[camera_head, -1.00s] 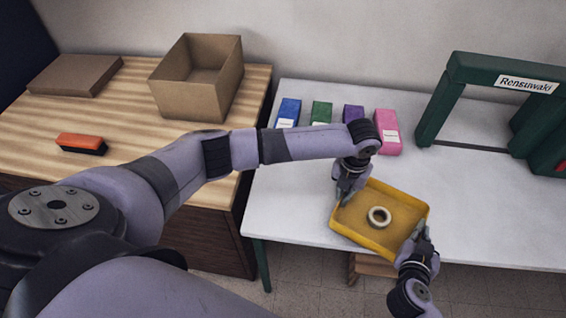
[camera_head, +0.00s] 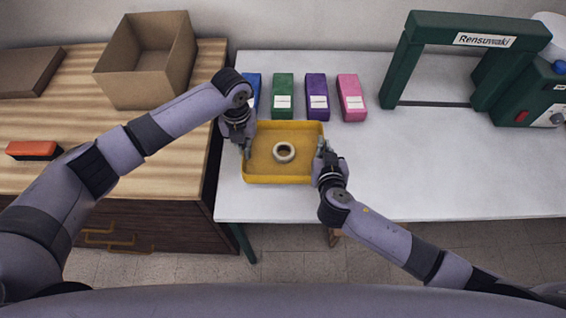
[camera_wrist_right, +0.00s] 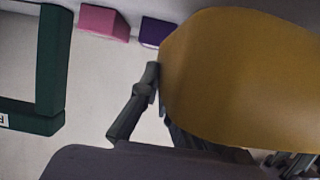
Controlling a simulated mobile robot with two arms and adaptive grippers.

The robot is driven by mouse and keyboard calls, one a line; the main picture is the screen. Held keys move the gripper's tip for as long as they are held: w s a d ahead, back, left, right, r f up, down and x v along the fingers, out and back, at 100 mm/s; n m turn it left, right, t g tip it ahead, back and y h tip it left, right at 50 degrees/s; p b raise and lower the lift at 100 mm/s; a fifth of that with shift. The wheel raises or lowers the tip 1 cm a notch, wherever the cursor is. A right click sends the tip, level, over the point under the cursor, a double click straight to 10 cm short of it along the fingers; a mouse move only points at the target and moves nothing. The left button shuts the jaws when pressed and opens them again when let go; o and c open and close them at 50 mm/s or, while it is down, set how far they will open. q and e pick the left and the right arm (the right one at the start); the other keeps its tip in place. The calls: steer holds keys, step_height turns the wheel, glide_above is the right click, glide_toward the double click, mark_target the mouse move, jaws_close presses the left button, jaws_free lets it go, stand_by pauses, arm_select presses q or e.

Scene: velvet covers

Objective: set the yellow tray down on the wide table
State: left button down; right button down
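The yellow tray (camera_head: 285,179) is over the near left part of the wide white table (camera_head: 420,190), roughly level. A pale tape ring (camera_head: 284,152) lies in it. My left gripper (camera_head: 247,148) is shut on the tray's left wall. My right gripper (camera_head: 324,152) is shut on its right wall. In the right wrist view the tray (camera_wrist_right: 240,75) fills the upper right, beside a finger of my right gripper (camera_wrist_right: 155,105); its other finger is mostly hidden. I cannot tell whether the tray's underside touches the table.
Blue (camera_head: 253,92), green (camera_head: 283,90), purple (camera_head: 317,90) and pink (camera_head: 350,92) boxes stand behind the tray. A dark green frame (camera_head: 460,60) stands at the table's back right. The wooden counter (camera_head: 60,120) adjoins on the left. The table's right front is clear.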

arm_select(q)
steer(key=shift+a+f, duration=0.15)
arm_select(e)
steer(key=shift+d+f, duration=0.1)
steer(key=shift+f, duration=0.05)
